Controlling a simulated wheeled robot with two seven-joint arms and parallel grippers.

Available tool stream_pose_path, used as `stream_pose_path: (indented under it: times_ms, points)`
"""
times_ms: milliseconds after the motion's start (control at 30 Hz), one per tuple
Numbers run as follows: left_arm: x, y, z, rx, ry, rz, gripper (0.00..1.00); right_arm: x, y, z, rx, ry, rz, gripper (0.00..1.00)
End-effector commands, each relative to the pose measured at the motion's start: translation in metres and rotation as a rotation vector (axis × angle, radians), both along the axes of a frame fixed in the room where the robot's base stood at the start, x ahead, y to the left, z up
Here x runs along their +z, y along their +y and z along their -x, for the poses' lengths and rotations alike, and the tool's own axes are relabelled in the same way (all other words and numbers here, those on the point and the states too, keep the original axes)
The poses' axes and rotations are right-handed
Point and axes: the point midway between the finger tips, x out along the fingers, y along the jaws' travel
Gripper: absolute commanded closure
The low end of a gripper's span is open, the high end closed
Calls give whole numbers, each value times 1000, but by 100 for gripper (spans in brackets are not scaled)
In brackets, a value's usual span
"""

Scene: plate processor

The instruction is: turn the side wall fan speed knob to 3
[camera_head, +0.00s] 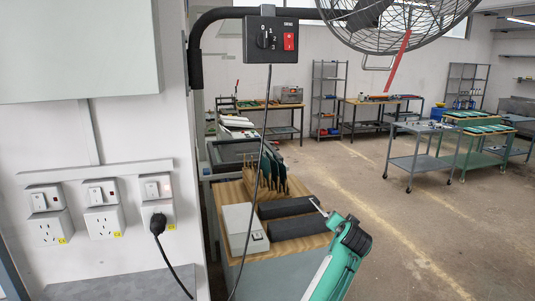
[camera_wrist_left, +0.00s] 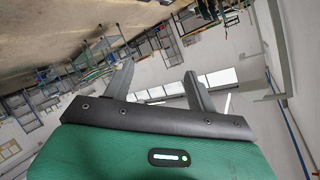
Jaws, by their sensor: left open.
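The fan control box (camera_head: 270,40) hangs from a black bent bar at the top of the head view. Its dark speed knob (camera_head: 263,39) is on the left part of the face, with small numbers above and to its right. The knob looks upright, seemingly toward the 0, but it is too small to be sure. My left gripper (camera_wrist_left: 160,70) shows in the left wrist view with its two fingers apart and nothing between them. The knob is not in that view.
The wire-caged fan (camera_head: 400,20) is right of the box. A red switch (camera_head: 290,41) sits beside the knob. A cable (camera_head: 265,120) hangs below the box. Wall sockets (camera_head: 103,220) are at left. A workbench (camera_head: 305,243) with a rack stands below; floor at right is open.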

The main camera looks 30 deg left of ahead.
Motion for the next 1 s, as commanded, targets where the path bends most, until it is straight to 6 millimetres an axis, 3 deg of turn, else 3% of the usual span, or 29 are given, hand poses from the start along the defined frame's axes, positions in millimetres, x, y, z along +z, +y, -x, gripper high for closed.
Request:
stream_pose_path:
  times_ms: [33,133,200,300,433,533,700,833,1000]
  points:
    - [71,5,-1,39,-75,-2,43,4,0,-1,0,-1,0,100]
    - [186,17,13,123,-195,1,43,8,-1,-5,0,-6,1,100]
    - [260,26,34,187,-277,15,43,11,-1,-10,0,-12,0,100]
    - [357,40,76,279,-392,53,43,15,-1,-16,0,-21,1,100]
    - [450,56,140,384,-518,123,43,19,-1,-19,0,-25,1,100]
    - [495,66,183,444,-588,177,43,21,-2,-19,0,-24,1,100]
    - [531,74,228,501,-653,241,43,22,-2,-16,0,-22,1,100]
    - [538,80,235,515,-665,256,43,26,-2,-14,0,-18,1,100]
    - [540,99,219,518,-661,253,43,39,-2,-13,0,-18,1,100]
